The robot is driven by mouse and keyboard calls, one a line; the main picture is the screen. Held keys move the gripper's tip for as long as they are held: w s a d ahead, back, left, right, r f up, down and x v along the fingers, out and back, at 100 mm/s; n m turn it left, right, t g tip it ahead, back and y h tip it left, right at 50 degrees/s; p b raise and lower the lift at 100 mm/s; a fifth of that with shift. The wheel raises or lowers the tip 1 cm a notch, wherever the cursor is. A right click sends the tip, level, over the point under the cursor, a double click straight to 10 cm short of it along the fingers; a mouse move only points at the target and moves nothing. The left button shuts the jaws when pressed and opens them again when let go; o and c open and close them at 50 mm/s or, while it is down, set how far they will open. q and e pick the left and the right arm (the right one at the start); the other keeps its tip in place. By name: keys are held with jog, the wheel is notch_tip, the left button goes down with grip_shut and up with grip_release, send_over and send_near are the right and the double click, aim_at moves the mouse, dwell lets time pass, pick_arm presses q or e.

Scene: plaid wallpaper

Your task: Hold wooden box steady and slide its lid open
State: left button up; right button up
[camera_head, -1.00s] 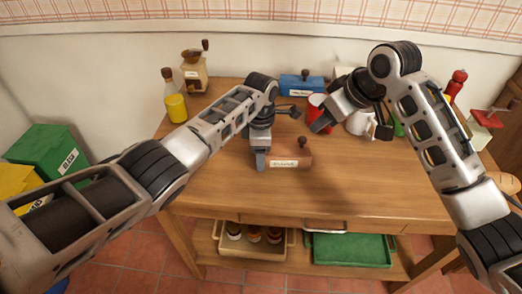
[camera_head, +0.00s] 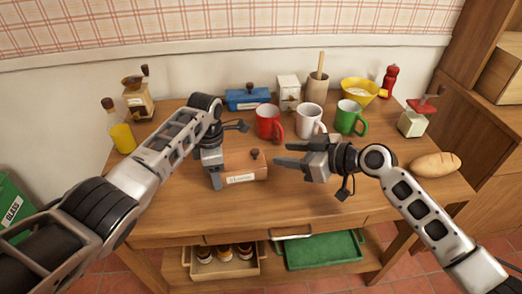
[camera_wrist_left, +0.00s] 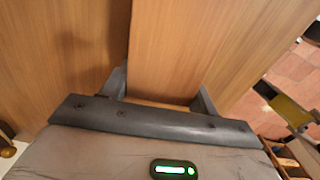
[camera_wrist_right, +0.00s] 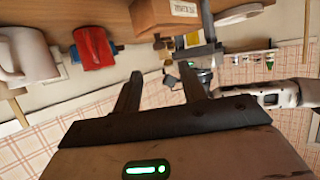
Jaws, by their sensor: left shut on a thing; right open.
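The wooden box (camera_head: 247,164) sits on the table, with a pale label on its front and a dark knob (camera_head: 254,153) on top. My left gripper (camera_head: 215,178) is shut on the left end of the box; the left wrist view shows the wood (camera_wrist_left: 190,50) between its two fingers. My right gripper (camera_head: 283,154) is open and empty, a little to the right of the box, its fingers pointing left toward it. The box (camera_wrist_right: 165,14) also shows in the right wrist view, beyond the fingertips. The lid looks shut in the head view.
Behind the box stand a blue box (camera_head: 248,98), a red mug (camera_head: 267,122), a white mug (camera_head: 308,121) and a green mug (camera_head: 347,118). Bread (camera_head: 435,165) and a grinder (camera_head: 416,121) lie to the right. The table front (camera_head: 265,209) is clear.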

aim_at(257, 151)
jog(key=x, duration=0.8)
jog(key=shift+w+a+f, duration=0.15)
jog(key=shift+w+a, duration=0.05)
jog(key=shift+a, duration=0.05)
grip_shut()
jog(key=shift+d, duration=0.15)
